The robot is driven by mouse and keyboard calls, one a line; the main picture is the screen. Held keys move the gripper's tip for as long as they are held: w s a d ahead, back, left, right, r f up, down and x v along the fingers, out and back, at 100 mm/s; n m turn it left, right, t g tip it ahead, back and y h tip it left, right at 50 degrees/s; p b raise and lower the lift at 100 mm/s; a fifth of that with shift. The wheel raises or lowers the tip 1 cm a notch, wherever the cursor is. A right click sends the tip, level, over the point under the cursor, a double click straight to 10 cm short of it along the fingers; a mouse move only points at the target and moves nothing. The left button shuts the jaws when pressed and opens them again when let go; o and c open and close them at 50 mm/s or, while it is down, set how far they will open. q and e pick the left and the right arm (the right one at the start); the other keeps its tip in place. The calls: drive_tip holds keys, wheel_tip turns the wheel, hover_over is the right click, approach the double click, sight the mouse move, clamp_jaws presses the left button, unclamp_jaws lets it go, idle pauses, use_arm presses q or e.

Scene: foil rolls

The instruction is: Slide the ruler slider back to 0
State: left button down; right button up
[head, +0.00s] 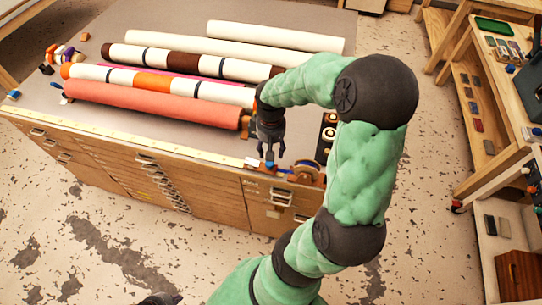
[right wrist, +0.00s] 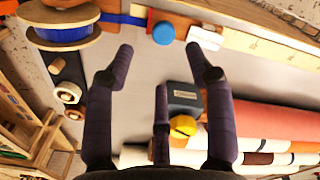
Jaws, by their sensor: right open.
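The ruler (head: 195,152) is a pale yellow strip along the bench's front edge. The slider's blue knob (head: 269,165) is near its right end, beside a brown wooden block. The knob also shows in the right wrist view (right wrist: 163,33), as does the ruler (right wrist: 262,45). The green arm's gripper (head: 270,148), matching the right wrist view, points down just behind the knob. In that view, my right gripper (right wrist: 160,62) has its dark fingers spread, with the knob beyond the tips and not gripped. A dark piece at the head view's bottom edge may be my left gripper (head: 160,299).
A spool with a blue band (head: 305,171) stands right of the slider. A salmon roll (head: 150,102) and several other rolls lie behind the ruler. Drawers fill the bench front.

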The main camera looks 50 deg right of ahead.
drive_tip(key=shift+r, duration=2)
drive_tip(key=shift+f, duration=0.1)
drive_tip(key=n+y, duration=0.1)
drive_tip(key=y, duration=0.1)
hover_over(246, 165)
drive_tip(key=s+a, duration=0.3)
wheel_tip(246, 165, down, 10)
drive_tip(key=w+a+f+y, duration=0.1)
drive_tip(key=a+f, duration=0.8)
drive_tip(key=s+a+f+y, duration=0.1)
drive_tip(key=s+a+f, duration=0.3)
drive_tip(key=a+f, duration=0.25)
drive_tip(key=s+a+f, duration=0.4)
drive_tip(key=a+f, duration=0.2)
drive_tip(key=a, duration=0.2)
wheel_tip(246, 165, down, 7)
drive_tip(key=w+a+n+b, duration=0.1)
drive_tip(key=a+b, duration=0.1)
drive_tip(key=b, duration=0.7)
drive_tip(key=shift+w+f, duration=0.2)
drive_tip(key=shift+w, duration=0.05)
